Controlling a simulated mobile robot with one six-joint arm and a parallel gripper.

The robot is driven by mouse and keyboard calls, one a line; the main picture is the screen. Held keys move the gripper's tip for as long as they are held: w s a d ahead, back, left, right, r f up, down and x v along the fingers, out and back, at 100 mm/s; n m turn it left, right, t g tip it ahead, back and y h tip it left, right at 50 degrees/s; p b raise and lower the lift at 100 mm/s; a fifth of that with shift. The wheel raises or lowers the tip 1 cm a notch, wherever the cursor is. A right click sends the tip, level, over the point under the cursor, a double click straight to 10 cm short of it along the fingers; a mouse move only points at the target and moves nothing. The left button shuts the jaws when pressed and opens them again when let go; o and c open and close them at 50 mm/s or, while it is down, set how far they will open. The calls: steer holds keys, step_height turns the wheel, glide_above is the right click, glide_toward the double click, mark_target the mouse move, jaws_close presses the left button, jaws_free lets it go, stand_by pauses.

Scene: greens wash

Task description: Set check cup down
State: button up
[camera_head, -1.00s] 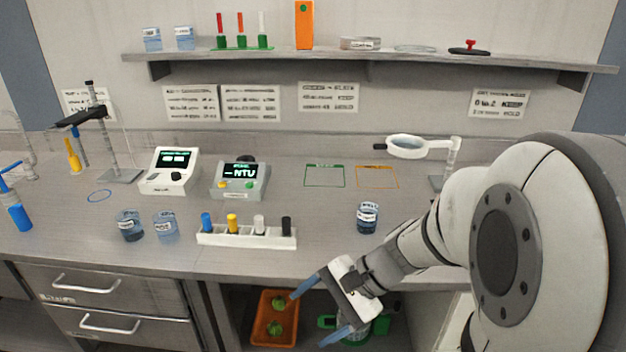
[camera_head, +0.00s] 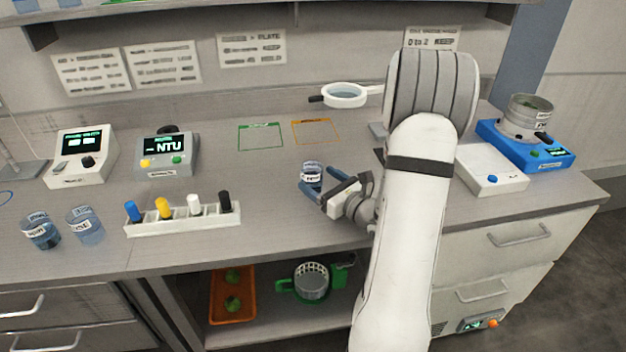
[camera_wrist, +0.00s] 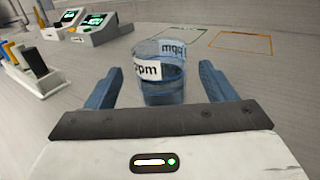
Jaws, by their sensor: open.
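The check cup (camera_head: 311,171) is a small clear cup of bluish liquid with a white label ending in "ppm". It stands upright on the bench right of the marker rack. My gripper (camera_head: 320,190) is low at the bench, open, with its blue fingers on either side of the cup. In the wrist view the cup (camera_wrist: 160,85) stands between the two fingers, with gaps visible on both sides.
A rack of markers (camera_head: 185,221) stands to the left, with two other cups (camera_head: 85,226) beyond it. The NTU meter (camera_head: 166,155) is behind the rack. A magnifier (camera_head: 344,95) stands behind the cup. Bench around the outlined squares is clear.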

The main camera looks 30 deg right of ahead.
mark_target(305, 169)
steer(key=p+x, duration=0.1)
steer(key=x, duration=0.4)
steer(key=shift+c, duration=0.4)
steer(key=c, duration=1.1)
steer(key=shift+r, duration=0.15)
steer(key=shift+c, duration=0.2)
